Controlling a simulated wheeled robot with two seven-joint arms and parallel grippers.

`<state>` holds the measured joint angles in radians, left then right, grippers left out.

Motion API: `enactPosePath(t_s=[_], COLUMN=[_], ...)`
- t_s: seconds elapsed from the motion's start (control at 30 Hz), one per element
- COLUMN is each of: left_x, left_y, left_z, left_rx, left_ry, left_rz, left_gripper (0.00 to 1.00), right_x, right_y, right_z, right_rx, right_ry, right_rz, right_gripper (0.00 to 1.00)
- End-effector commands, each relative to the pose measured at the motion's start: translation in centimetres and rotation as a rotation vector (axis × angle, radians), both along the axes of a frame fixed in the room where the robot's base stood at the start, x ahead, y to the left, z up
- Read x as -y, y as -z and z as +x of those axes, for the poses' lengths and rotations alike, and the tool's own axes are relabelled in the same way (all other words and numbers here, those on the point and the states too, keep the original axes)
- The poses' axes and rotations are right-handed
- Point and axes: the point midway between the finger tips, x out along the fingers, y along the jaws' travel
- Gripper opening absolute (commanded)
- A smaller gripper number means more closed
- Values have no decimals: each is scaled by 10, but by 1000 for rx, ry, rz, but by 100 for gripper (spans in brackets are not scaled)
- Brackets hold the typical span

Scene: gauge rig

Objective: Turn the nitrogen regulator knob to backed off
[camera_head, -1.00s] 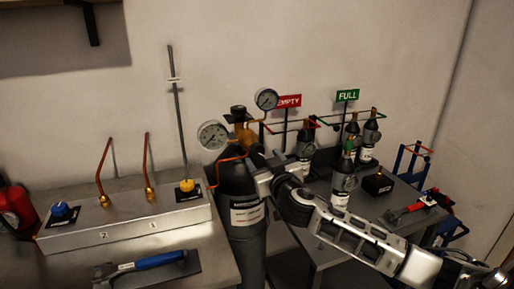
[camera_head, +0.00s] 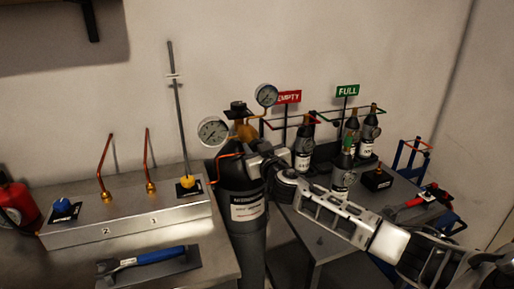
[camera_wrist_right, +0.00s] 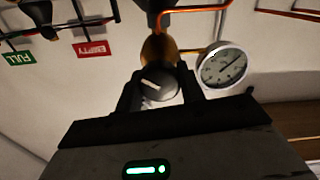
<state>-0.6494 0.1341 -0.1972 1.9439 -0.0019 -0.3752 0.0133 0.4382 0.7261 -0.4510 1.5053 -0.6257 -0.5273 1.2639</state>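The black nitrogen cylinder (camera_head: 247,230) stands upright between the benches, with a white label. Its brass regulator (camera_head: 245,132) carries two round gauges, one on the left (camera_head: 213,131) and one higher up (camera_head: 266,95). My right gripper (camera_head: 252,160) is at the regulator, coming in from the right. In the right wrist view the dark round regulator knob (camera_wrist_right: 158,84), with a white pointer line, sits between the two fingers (camera_wrist_right: 160,88). I cannot tell whether the fingers press on it. In the head view the gripper hides the knob. My left gripper is not in view.
A metal panel (camera_head: 130,229) with a blue knob (camera_head: 63,209) and a yellow knob (camera_head: 188,184) is on the left bench, with a blue-handled wrench (camera_head: 150,259) in front. Small bottles stand by the EMPTY (camera_head: 288,97) and FULL (camera_head: 347,91) signs on the right bench.

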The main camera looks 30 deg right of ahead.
Motion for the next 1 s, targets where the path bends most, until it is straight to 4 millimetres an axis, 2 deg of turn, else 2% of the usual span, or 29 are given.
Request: enactPosePath(t_s=[0.27,0.47,1.0], left_x=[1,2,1], left_y=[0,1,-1], left_z=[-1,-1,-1], left_rx=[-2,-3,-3], left_ry=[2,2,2], left_rz=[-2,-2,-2], left_gripper=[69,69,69], right_x=[0,-1,-1], right_y=[1,1,1], right_z=[0,0,0], right_rx=[-9,-33,-149], right_ry=[-1,-1,-2], right_rz=[-33,-133,-612], right_gripper=[16,16,16])
